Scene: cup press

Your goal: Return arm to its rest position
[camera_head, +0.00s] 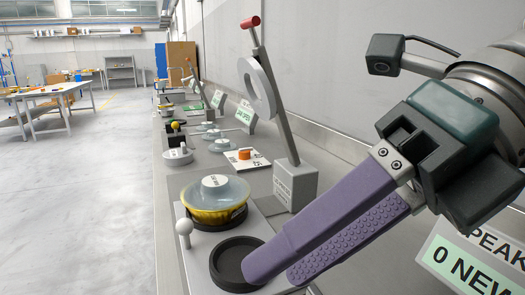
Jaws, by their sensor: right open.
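My right gripper (280,272) comes in from the right with two long purple fingers. The fingers are a little apart with nothing between them. Their tips are over or just beside a black round holder (238,262) at the near end of the bench; I cannot tell if they touch it. Behind the holder, a yellow cup-like piece with a clear lid and a grey knob (215,190) sits in a dark round base. A tall lever with a red handle (262,45) stands on a grey block behind it. My left gripper is not in view.
A grey bench (172,236) runs along the wall with more levers, discs and signs farther back. A white sign with green (470,262) stands at the lower right near my arm. The floor (85,200) to the left is clear, with work tables (50,92) far off.

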